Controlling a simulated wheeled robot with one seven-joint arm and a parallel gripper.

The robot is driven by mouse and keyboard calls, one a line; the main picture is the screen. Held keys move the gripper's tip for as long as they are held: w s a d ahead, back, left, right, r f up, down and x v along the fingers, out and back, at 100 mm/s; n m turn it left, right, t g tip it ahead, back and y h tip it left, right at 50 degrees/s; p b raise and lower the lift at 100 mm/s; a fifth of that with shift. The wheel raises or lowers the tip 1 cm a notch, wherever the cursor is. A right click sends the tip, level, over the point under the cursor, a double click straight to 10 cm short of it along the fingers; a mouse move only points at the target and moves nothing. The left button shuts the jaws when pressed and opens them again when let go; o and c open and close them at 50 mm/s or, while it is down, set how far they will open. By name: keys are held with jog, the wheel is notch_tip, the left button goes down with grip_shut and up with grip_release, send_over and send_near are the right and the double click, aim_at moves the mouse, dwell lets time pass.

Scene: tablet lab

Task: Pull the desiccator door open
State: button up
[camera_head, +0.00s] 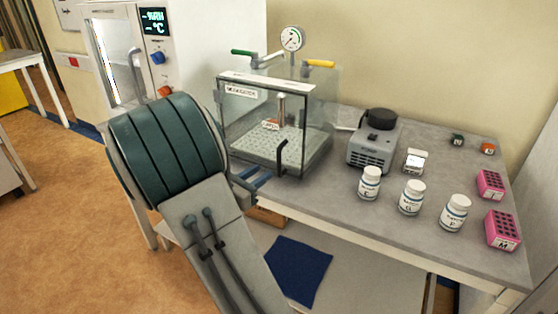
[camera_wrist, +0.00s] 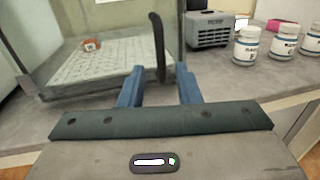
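The desiccator (camera_head: 325,105) is a clear box on the grey bench, with a perforated white plate and a small orange-labelled item inside. Its front door (camera_head: 245,115) looks shut. A black upright handle (camera_head: 281,158) is on the door's right side. In the wrist view the handle (camera_wrist: 158,48) stands up between the lines of my two blue fingers. My gripper (camera_wrist: 160,78) is open, with the fingers spread on either side of the handle's lower end. I cannot tell whether they touch it. In the head view my arm hides most of the gripper.
A grey pump (camera_head: 372,150) stands right of the desiccator. Several white bottles (camera_head: 411,198) and pink racks (camera_head: 502,230) are farther right on the bench (camera_head: 340,205). A white oven (camera_head: 185,40) with a display is at the left. The bench front by the handle is clear.

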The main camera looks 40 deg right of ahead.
aim_at(278, 173)
jog(key=d, duration=0.2)
jog(key=w+d, duration=0.1)
jog(key=d, duration=0.5)
jog(key=shift+w+d, duration=0.2)
jog(key=shift+w, duration=0.1)
grip_shut()
